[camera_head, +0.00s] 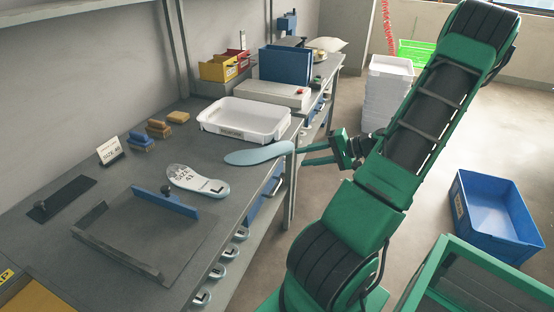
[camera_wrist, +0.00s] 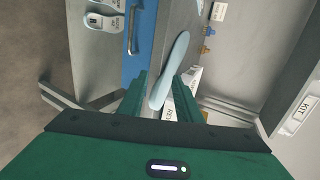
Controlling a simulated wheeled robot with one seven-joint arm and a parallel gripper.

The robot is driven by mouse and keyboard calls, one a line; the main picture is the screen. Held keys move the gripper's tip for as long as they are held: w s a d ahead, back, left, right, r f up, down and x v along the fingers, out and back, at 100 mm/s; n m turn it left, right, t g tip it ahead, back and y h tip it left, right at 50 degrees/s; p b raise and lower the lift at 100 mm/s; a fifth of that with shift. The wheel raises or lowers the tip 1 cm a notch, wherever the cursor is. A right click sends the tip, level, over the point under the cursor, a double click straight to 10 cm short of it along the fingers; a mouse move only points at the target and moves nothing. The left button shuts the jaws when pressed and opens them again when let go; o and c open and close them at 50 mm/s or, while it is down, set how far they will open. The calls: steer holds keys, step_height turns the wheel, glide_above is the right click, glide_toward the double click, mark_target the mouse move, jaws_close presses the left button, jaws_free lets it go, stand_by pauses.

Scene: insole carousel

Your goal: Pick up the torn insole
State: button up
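A plain light blue insole (camera_head: 256,155) is at the front edge of the grey workbench, one end toward my gripper (camera_head: 299,156). I cannot tell whether it rests on the bench or just above it, and no tear is visible. In the wrist view, the insole (camera_wrist: 172,65) extends between the green fingers of my gripper (camera_wrist: 160,77). A second, pale insole printed with size text and "L" (camera_head: 198,180) lies farther left on the bench.
A white tray (camera_head: 243,121) stands behind the light blue insole. A dark fixture with a blue bar (camera_head: 165,203) and several brushes (camera_head: 158,128) are on the bench. More insoles (camera_head: 219,270) show below the front edge. A blue crate (camera_head: 493,219) is on the floor at right.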

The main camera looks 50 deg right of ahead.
mark_target(275, 157)
steer(key=shift+m+t, duration=0.3)
steer(key=shift+t, duration=0.1)
steer(key=shift+w+d+x, duration=0.1)
steer(key=shift+d+x, duration=0.1)
steer(key=shift+x, duration=1.3)
steer(key=shift+w+d+x, duration=0.1)
steer(key=shift+d+x, duration=0.1)
steer(key=shift+x, duration=1.35)
steer(key=shift+w+d+x, duration=0.1)
steer(key=shift+d+x, duration=0.1)
steer(key=shift+x, duration=1.3)
jaws_close()
steer(key=shift+r, duration=1.3)
steer(key=shift+s+d+r, duration=0.1)
steer(key=shift+s+d, duration=0.1)
steer(key=shift+s, duration=0.25)
steer(key=v, duration=1.4)
steer(key=shift+s+a+f, duration=0.15)
steer(key=shift+f, duration=0.25)
